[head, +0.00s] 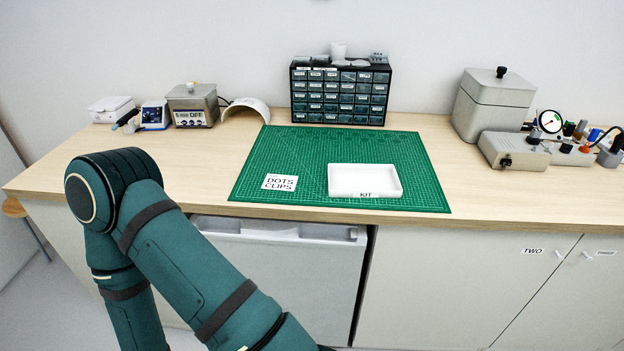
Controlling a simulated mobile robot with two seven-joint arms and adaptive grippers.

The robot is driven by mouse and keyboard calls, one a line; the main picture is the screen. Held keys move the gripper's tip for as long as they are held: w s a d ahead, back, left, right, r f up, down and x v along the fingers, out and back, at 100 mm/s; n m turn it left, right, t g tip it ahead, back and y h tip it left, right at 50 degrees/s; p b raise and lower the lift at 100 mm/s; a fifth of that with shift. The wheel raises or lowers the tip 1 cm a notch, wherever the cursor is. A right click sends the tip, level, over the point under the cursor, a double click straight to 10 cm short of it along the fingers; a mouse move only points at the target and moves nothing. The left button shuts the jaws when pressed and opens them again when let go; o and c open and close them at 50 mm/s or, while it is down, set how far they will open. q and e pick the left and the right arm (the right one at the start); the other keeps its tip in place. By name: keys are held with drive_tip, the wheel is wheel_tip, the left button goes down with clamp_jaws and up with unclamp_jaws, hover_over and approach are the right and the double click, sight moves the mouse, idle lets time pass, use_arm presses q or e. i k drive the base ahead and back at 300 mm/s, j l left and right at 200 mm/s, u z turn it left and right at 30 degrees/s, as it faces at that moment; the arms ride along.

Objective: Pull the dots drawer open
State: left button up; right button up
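A black cabinet (390,97) of small dark drawers stands at the back edge of the green mat. Its drawers carry small white labels, too small for me to tell which one reads dots. All the drawers look shut. A white card (280,182) reading "DOTS CLIPS" lies on the left front of the mat. An empty-looking white tray (365,180) marked "KIT" sits right of the card. A green arm of mine bends at the lower left, in front of the bench. Neither of my grippers is in view.
The green cutting mat (300,150) is mostly clear before the cabinet. A scale, small devices and a white arched piece (247,109) stand left. A grey lidded box (494,103), a control box (514,150) and several tools stand right. Small items sit on the cabinet.

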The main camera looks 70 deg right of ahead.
sight(378, 88)
drive_tip(key=z, duration=2.2)
drive_tip(key=i+l+z, duration=0.45)
